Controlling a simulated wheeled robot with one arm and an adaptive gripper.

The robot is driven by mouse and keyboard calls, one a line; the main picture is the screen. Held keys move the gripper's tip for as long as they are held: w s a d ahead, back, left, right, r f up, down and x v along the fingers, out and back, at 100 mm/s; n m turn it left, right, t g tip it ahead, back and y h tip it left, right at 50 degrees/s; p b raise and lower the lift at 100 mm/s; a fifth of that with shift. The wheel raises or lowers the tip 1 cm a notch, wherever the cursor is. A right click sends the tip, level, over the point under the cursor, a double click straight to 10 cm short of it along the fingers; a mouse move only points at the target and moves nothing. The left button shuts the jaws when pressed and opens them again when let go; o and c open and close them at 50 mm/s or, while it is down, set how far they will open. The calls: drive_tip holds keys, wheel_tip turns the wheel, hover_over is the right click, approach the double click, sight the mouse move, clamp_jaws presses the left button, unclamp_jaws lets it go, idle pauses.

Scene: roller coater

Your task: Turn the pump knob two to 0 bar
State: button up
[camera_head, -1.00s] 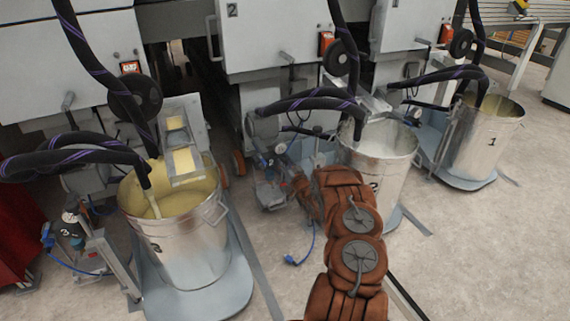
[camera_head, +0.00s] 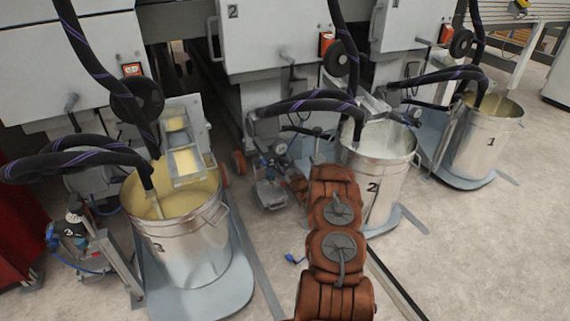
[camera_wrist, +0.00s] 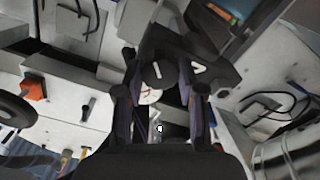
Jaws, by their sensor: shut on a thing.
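In the wrist view my gripper (camera_wrist: 160,95) has its two dark fingers on either side of a dark round knob (camera_wrist: 165,70), and it is shut on this knob. A small white pressure gauge dial (camera_wrist: 150,96) shows between the fingers; its reading is too small to tell. In the head view pump two's unit (camera_head: 270,190), with a small round gauge (camera_head: 281,148), stands left of bucket 2. My orange-sleeved arm reaches toward this unit, and the gripper itself is hidden behind the arm there.
Metal bucket 2 (camera_head: 385,170) stands just right of my arm. Bucket 3 (camera_head: 180,250) with yellow liquid is at left, bucket 1 (camera_head: 487,140) at right. Black hoses (camera_head: 310,100) hang above the pumps. Bare floor (camera_head: 480,260) is free at lower right.

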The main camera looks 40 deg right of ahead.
drive_tip(key=shift+f+n, duration=0.1)
drive_tip(key=shift+n, duration=0.4)
drive_tip(key=o, duration=1.1)
drive_tip(key=shift+o, duration=0.2)
drive_tip(key=v, duration=1.2)
